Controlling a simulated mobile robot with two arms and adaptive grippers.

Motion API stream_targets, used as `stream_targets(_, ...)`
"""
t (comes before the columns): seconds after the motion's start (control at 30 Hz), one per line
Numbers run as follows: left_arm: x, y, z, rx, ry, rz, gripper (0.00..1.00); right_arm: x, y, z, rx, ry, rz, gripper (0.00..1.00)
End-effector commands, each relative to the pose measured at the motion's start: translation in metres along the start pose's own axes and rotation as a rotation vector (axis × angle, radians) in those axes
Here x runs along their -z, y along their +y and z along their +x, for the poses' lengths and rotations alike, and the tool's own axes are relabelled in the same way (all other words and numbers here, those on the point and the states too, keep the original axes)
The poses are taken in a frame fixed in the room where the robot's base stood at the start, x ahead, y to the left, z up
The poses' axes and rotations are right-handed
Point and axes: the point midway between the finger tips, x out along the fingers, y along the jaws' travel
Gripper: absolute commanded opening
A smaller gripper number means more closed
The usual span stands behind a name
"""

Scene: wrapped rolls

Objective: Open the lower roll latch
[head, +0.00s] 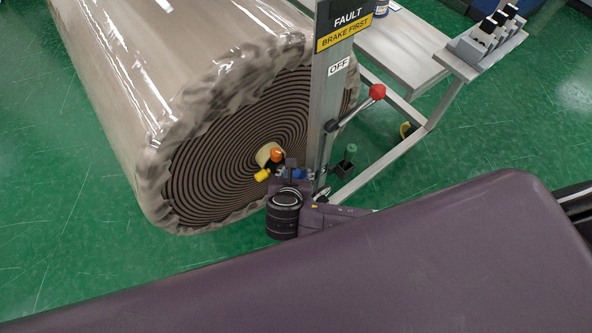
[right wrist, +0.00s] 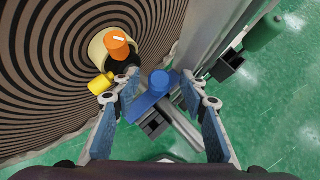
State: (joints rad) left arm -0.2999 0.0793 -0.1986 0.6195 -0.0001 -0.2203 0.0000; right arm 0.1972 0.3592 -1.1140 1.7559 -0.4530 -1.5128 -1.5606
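A blue latch-like part with a round knob (right wrist: 160,82) sits between the fingertips of my right gripper (right wrist: 160,88) in the right wrist view. The two blue-padded fingers stand wide apart, with gaps visible beside the part. The right gripper (head: 295,175) is also at the roll's core in the head view, in front of the post's lower part. Next to it, an orange-capped piece (right wrist: 117,46) and a yellow cylinder (right wrist: 101,83) sit at the core of the wrapped roll (right wrist: 50,80). Which part is the lower latch is not labelled. My left gripper is not in view.
A metal post (head: 330,100) with FAULT, BRAKE FIRST and OFF labels stands right of the core. A red-ball lever (head: 377,91) sticks out from it. A green cylinder (right wrist: 263,33) stands close right. A metal frame (head: 385,155) extends right; green floor is open beyond.

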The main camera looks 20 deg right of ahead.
Motion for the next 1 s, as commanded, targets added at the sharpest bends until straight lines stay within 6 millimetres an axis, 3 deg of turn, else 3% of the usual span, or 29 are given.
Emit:
stream_targets(0.2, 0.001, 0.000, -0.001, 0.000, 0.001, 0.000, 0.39, 0.000, 0.000, 0.016, 0.000, 0.001, 0.001, 0.40)
stream_targets(0.47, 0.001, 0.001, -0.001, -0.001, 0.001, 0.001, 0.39, 0.000, 0.000, 0.017, -0.001, 0.001, 0.002, 0.40)
stream_targets(0.83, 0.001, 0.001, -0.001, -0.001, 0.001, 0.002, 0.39, 0.000, 0.000, 0.017, -0.001, 0.001, 0.002, 0.01)
stream_targets(1.0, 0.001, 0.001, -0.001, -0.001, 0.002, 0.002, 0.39, 0.000, 0.000, 0.017, -0.001, 0.001, 0.002, 0.00)
